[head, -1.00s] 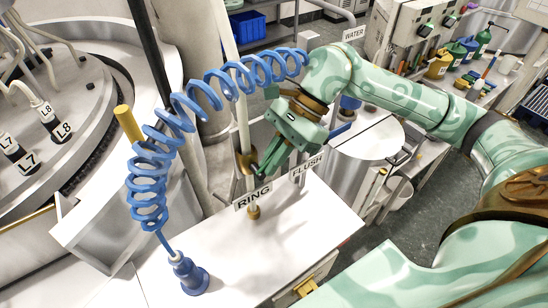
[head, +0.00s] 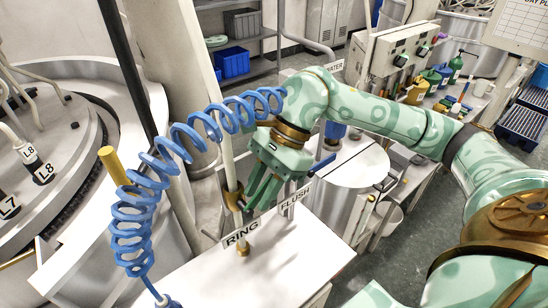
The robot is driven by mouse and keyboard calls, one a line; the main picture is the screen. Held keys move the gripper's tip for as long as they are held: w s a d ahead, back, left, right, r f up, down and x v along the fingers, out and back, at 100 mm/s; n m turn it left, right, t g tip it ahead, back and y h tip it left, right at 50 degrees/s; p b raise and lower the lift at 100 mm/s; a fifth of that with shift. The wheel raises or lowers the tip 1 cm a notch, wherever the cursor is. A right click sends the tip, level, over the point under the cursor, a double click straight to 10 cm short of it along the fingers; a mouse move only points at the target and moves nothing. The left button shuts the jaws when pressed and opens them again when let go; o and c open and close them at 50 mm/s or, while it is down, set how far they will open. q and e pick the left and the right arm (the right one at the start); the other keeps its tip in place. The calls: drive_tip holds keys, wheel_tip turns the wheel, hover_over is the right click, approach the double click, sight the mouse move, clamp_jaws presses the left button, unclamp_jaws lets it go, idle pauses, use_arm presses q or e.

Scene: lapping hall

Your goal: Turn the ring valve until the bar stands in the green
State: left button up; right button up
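The plate marked RING (head: 241,234) stands at the left edge of the white bench top, with a small brass fitting (head: 243,250) below it. Just above it a brass collar (head: 233,196) sits on an upright pale pipe. My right gripper (head: 257,207) comes in from the right and points down beside this collar, above the RING plate. Its two green fingers are apart, with a narrow gap and nothing seen between them. I cannot tell whether a finger touches the collar. I cannot make out a valve handle for sure, nor a gauge with a green band. My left gripper is out of view.
A coiled blue hose (head: 171,150) hangs close left of my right gripper. A plate marked FLUSH (head: 295,197) and a blue lever (head: 322,164) are to its right. The white bench top (head: 290,255) in front is bare. A yellow post (head: 113,166) rises at left.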

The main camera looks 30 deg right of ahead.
drive_tip(key=b+v, duration=0.1)
drive_tip(key=v, duration=1.4)
drive_tip(key=shift+r, duration=0.1)
